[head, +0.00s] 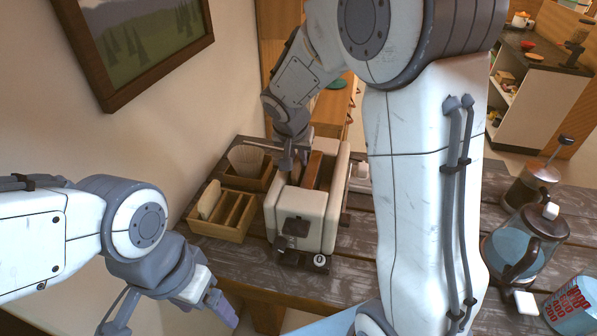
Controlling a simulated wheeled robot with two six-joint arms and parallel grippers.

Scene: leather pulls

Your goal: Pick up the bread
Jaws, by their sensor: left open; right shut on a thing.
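A pale bread slice (208,200) stands in the left part of a wooden rack on the table. A cream toaster (300,205) stands just right of the rack. A brown, slice-like piece (313,168) stands up at the toaster's top; I cannot tell for certain whether it is bread. My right gripper (289,163) points down at the toaster's top, left of the brown piece. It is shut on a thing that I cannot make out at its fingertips. My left gripper (165,312) is open at the lower left, in front of the table and away from the bread.
A glass kettle (520,247), a French press (530,185) and a printed can (573,305) stand at the right. My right arm hides the table's middle.

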